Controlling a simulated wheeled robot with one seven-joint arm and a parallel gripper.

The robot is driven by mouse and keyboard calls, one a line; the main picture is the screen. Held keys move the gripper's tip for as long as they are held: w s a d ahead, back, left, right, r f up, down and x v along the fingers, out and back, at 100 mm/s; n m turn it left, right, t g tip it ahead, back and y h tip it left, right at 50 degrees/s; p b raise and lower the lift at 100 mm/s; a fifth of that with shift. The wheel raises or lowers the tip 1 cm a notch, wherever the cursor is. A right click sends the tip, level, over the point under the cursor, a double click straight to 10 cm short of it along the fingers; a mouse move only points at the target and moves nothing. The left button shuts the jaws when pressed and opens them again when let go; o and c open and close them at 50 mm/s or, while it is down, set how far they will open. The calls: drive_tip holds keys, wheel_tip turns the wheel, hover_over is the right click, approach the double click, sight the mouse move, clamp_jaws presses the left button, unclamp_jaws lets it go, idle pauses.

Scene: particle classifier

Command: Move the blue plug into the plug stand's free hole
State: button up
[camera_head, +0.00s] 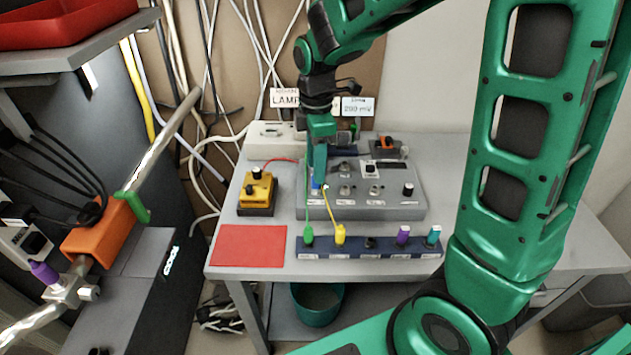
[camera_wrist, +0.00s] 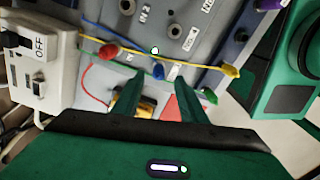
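The blue plug (camera_wrist: 158,71) sits on the grey instrument panel, just beyond and between my fingertips in the wrist view. In the head view the blue plug (camera_head: 316,188) shows small below my gripper (camera_head: 318,182). My gripper (camera_wrist: 158,85) is open, its two green fingers apart with a gap between them. The plug stand (camera_head: 355,254) is a dark blue bar along the table's front edge. It carries green (camera_head: 308,235), yellow (camera_head: 340,234), purple (camera_head: 403,235) and teal plugs (camera_head: 433,235). A dark spot near its middle (camera_head: 370,242) looks like the free hole.
A red plug (camera_wrist: 108,51) is left of the blue one in the wrist view. Yellow and green cables run from the panel to the stand. A yellow box (camera_head: 257,192) and a red mat (camera_head: 249,246) lie to the left. An orange device (camera_head: 390,148) stands behind.

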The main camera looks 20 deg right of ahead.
wheel_tip(320, 180, down, 4)
drive_tip(key=shift+w+d+f, duration=0.1)
drive_tip(key=shift+d+f, duration=0.05)
drive_tip(key=shift+f, duration=0.05)
clamp_jaws()
drive_tip(key=shift+r, duration=0.1)
drive_tip(key=shift+r, duration=0.4)
drive_tip(key=r, duration=0.3)
drive_tip(key=shift+a+r, duration=0.3)
drive_tip(key=shift+r, duration=0.05)
drive_tip(key=s+a+r, duration=0.5)
drive_tip(key=a+r, duration=0.1)
drive_tip(key=a, duration=0.3)
drive_tip(key=shift+s+a+r, duration=0.2)
drive_tip(key=shift+a, duration=0.2)
